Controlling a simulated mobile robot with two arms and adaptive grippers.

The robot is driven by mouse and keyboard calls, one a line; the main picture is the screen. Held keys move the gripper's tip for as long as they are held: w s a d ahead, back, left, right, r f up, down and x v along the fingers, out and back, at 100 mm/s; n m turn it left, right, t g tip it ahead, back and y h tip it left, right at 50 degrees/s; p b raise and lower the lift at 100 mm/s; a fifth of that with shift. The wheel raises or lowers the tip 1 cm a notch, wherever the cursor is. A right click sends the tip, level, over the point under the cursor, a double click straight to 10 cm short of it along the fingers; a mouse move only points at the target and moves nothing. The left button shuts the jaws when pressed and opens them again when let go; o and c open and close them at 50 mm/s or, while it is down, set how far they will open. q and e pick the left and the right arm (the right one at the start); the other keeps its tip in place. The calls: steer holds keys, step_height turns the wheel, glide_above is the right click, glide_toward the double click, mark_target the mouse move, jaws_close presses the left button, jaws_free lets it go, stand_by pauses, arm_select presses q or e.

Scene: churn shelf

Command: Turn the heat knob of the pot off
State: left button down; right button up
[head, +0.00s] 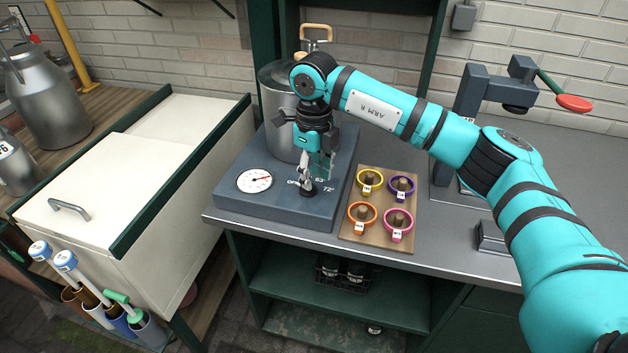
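The pot (273,98) is a grey metal vessel on a dark blue-grey heater base (240,196); my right arm hides much of it. The dark, round heat knob (308,191) is on the base's top near its front right, beside the printed marks 63° and 72° and a partly covered word. My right gripper (308,179) points down with its fingertips at the knob. They cover the knob's upper part, so I cannot tell whether they grip it or which way it points. My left gripper is out of view.
A wooden board (379,203) with several coloured rings stands right of the base. A grey press with a red-ended green lever (573,103) is at the back right. A white chest (120,180) and metal milk cans (48,95) are at left.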

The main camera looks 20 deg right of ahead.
mark_target(314, 185)
step_height(314, 185, up, 10)
steer(key=shift+f, duration=0.25)
stand_by(0.4)
